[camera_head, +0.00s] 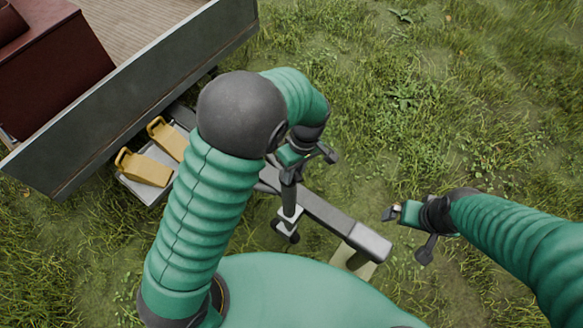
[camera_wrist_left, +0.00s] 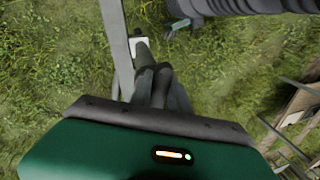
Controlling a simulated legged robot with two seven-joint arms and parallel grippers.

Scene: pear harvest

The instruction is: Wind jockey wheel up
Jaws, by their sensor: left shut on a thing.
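The jockey wheel's upright post (camera_head: 288,197) stands beside the grey trailer drawbar (camera_head: 325,215), with a pale clamp around it and a dark lower part (camera_head: 291,235) below. My left gripper (camera_head: 292,168) is at the top of this post, shut on the jockey wheel's handle. The handle is mostly hidden by the gripper. In the left wrist view the dark fingers (camera_wrist_left: 160,82) are close together over the post (camera_wrist_left: 140,50). My right gripper (camera_head: 392,213) is apart from the post, right of the drawbar's end; its jaw state is unclear.
The trailer's grey side board (camera_head: 130,95) runs across the upper left, with a dark red box (camera_head: 55,65) on its bed. Two yellow wheel chocks (camera_head: 145,168) sit near the drawbar. Open grass (camera_head: 430,100) lies to the right.

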